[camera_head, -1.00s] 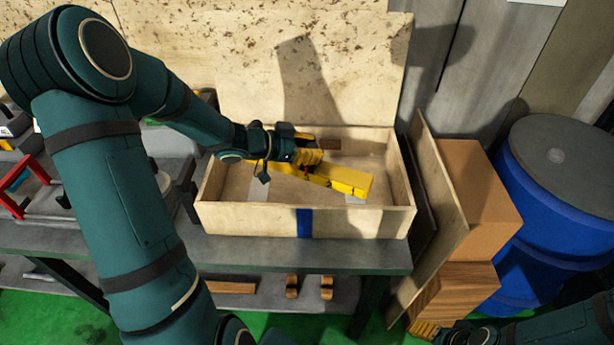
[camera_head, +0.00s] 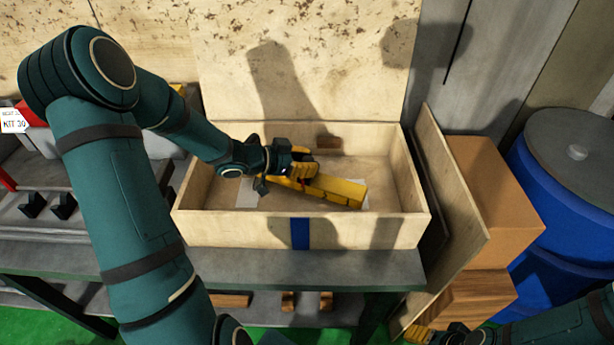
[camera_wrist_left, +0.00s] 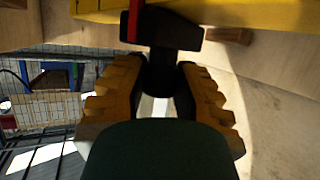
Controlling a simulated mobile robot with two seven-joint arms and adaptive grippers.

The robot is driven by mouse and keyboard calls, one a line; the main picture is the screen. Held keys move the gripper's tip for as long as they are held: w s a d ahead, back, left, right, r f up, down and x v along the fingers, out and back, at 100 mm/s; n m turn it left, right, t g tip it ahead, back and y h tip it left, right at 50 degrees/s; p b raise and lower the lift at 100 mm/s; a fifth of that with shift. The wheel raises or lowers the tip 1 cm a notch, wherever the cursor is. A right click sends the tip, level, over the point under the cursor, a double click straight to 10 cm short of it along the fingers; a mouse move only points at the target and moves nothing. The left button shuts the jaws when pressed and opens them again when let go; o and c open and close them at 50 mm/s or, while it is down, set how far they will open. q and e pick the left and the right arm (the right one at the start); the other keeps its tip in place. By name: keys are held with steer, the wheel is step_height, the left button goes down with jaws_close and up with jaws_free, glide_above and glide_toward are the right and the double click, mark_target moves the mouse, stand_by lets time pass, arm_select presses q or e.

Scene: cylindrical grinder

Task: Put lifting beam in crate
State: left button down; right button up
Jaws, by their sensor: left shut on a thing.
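The lifting beam (camera_head: 338,190) is a yellow bar inside the open wooden crate (camera_head: 240,228), lying slantwise. I cannot tell whether it touches the crate floor. My left gripper (camera_head: 303,172) reaches in from the left and is shut on the beam near its left part. In the left wrist view, the ribbed yellow fingers (camera_wrist_left: 160,95) close around a dark fitting below the yellow beam (camera_wrist_left: 255,14). The fingers hide part of the beam. My right gripper (camera_head: 424,334) shows only partly at the bottom edge, away from the crate; its opening is unclear.
The crate stands on a grey bench (camera_head: 370,268), its raised lid (camera_head: 330,70) behind it. A leaning board (camera_head: 450,200), cardboard boxes (camera_head: 495,195) and a blue barrel (camera_head: 575,205) stand to the right. Grey fixtures (camera_head: 50,215) fill the bench at left.

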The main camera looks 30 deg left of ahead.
arm_select(q)
steer(key=shift+f+b, duration=0.7)
steer(key=shift+f, duration=1.2)
steer(key=shift+r, duration=0.1)
steer(key=c, duration=0.9)
jaws_free()
steer(key=shift+o, duration=0.2)
steer(key=p+v, duration=0.3)
steer(key=v, duration=0.9)
steer(key=shift+s, duration=0.1)
